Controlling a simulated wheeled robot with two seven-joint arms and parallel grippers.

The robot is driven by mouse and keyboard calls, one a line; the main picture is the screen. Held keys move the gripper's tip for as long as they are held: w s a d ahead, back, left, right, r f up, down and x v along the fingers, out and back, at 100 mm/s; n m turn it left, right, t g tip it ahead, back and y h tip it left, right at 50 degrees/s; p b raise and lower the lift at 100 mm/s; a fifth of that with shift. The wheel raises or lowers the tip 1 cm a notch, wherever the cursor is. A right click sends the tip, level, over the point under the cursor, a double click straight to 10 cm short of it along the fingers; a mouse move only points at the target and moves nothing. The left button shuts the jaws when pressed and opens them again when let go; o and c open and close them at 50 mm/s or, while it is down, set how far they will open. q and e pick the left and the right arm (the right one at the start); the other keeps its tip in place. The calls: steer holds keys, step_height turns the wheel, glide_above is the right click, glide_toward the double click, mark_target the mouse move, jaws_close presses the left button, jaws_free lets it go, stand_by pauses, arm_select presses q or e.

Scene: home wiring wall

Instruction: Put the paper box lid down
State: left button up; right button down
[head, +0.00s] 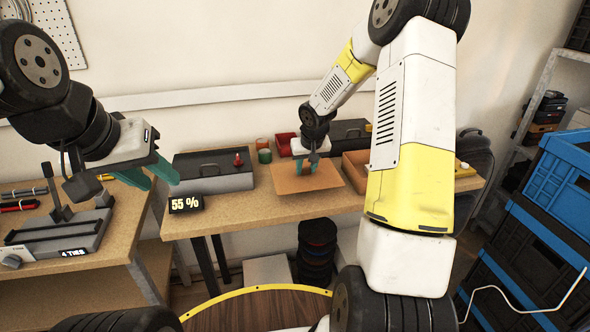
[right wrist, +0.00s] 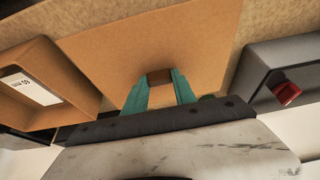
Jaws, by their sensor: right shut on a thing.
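The paper box lid (head: 288,182) is a flat brown panel over the middle of the back table, left of the open brown paper box (head: 352,172). My right gripper (head: 306,170) points down at the lid and is shut on its small brown handle, seen between the teal fingers (right wrist: 160,82) in the right wrist view. The lid (right wrist: 205,40) fills the upper middle there, with the labelled box (right wrist: 75,75) at left. I cannot tell whether the lid touches the tabletop. My left gripper (head: 152,178) is empty, its teal fingers apart, in front of the table's left end.
A grey toolbox (head: 212,172) with a red knob stands left of the lid on the wooden table (head: 240,207). Small cans and a red bin (head: 284,144) stand behind. Blue crates (head: 550,195) are stacked at right.

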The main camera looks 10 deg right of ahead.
mark_target(306, 176)
steer(key=shift+f, duration=2.1)
steer(key=c, duration=1)
jaws_free()
steer(key=shift+f, duration=0.15)
